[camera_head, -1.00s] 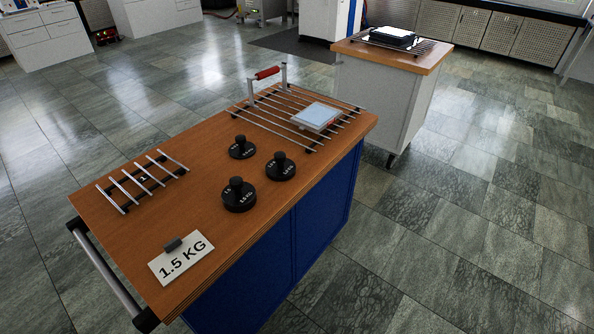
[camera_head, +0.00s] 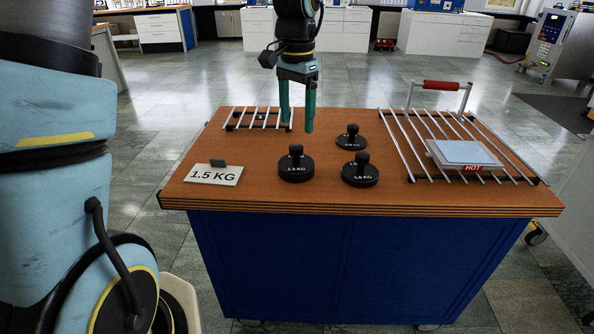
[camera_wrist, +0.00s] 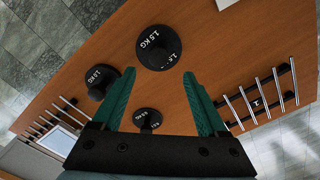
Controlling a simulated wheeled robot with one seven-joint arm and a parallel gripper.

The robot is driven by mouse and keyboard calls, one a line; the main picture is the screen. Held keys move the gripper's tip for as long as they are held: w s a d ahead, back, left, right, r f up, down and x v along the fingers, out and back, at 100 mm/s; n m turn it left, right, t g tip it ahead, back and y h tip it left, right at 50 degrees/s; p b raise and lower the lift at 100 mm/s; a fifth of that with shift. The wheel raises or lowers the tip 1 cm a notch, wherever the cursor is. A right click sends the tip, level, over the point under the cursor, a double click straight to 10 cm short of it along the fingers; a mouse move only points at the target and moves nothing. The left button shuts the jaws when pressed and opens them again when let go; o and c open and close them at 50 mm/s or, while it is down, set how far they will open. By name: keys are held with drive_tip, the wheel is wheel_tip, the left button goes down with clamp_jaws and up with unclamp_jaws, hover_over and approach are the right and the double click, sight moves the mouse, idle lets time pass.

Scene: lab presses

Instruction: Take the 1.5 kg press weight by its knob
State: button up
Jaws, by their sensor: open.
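The 1.5 kg press weight (camera_head: 296,168) is a black disc with an upright knob, standing on the wooden bench top, nearest the 1.5 KG card (camera_head: 213,175). In the wrist view the same weight (camera_wrist: 158,48) shows its 1.5 KG lettering just beyond the fingertips. My gripper (camera_head: 297,126) has green fingers pointing down, open and empty. It is above the bench, behind the weight as seen from the head camera. In the wrist view the gripper (camera_wrist: 159,74) has its fingers spread on either side of the line to the weight, apart from it.
Two smaller black weights stand close by: one to the right (camera_head: 360,172), one behind (camera_head: 351,137). A slatted rack (camera_head: 254,119) is at the back left. A wire rack (camera_head: 404,150) with a red handle holds a plate marked HOT (camera_head: 463,154). The bench front is clear.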

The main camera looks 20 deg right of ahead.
sight(297, 146)
drive_tip(key=shift+s+a+f+p, duration=0.1)
drive_tip(key=shift+f+p, duration=0.2)
drive_tip(key=shift+f, duration=1.65)
drive_tip(key=shift+s+a+f+p, duration=0.1)
drive_tip(key=shift+f+p, duration=0.15)
drive_tip(key=shift+f, duration=1.7)
clamp_jaws()
drive_tip(key=shift+d+r, duration=0.1)
